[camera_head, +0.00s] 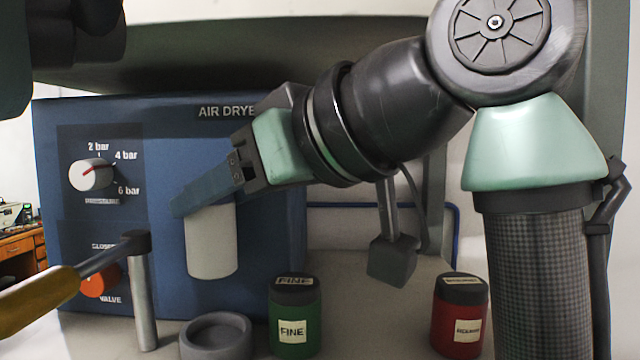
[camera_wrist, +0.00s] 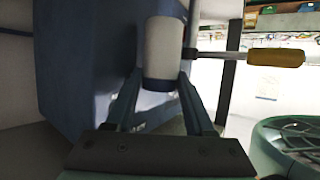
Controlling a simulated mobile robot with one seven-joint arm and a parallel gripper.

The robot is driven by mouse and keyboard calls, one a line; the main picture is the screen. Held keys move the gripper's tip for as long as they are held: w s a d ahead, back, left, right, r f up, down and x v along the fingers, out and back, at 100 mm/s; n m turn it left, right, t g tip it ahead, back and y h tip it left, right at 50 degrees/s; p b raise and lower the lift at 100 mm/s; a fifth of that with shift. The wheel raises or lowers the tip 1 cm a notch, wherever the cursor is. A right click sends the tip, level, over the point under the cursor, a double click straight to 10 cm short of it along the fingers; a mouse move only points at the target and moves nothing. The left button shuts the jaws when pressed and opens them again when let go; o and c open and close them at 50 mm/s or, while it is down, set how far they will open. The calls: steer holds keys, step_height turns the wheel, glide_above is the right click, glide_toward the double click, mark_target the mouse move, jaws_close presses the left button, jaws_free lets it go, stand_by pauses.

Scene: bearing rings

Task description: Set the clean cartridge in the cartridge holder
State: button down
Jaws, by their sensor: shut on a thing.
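The clean cartridge is a white cylinder (camera_head: 212,245), held upright in front of the blue machine. It also shows in the wrist view (camera_wrist: 163,48), with a dark band at its near end. My gripper (camera_head: 190,205) is shut on its upper end; in the wrist view the two fingers (camera_wrist: 161,78) lie on either side of it. A round grey cup (camera_head: 215,338), seemingly the cartridge holder, stands on the bench below the cartridge, apart from it. The cup's raised rim and hollow show; its lower part is cut off by the picture edge.
The blue air dryer (camera_head: 270,235) stands close behind, with a pressure knob (camera_head: 90,174) and an orange-red valve knob (camera_head: 100,280). A metal post (camera_head: 144,300) with a yellow-handled lever (camera_head: 40,298) is left of the cup. A green jar (camera_head: 294,315) and red jar (camera_head: 460,315) stand right.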

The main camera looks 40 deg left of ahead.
mark_target(222, 274)
steer(key=shift+s+d+f, duration=0.25)
steer(key=shift+s+d, duration=0.1)
step_height(222, 274, down, 4)
steer(key=shift+a+f+b, duration=0.1)
steer(key=shift+f+b, duration=0.1)
steer(key=shift+b, duration=0.5)
steer(key=shift+f, duration=0.3)
steer(key=shift+d, duration=0.2)
steer(key=shift+f+b, duration=0.5)
steer(key=shift+f, duration=0.05)
stand_by(0.7)
steer(key=c, duration=0.5)
jaws_free()
steer(key=shift+c, duration=0.2)
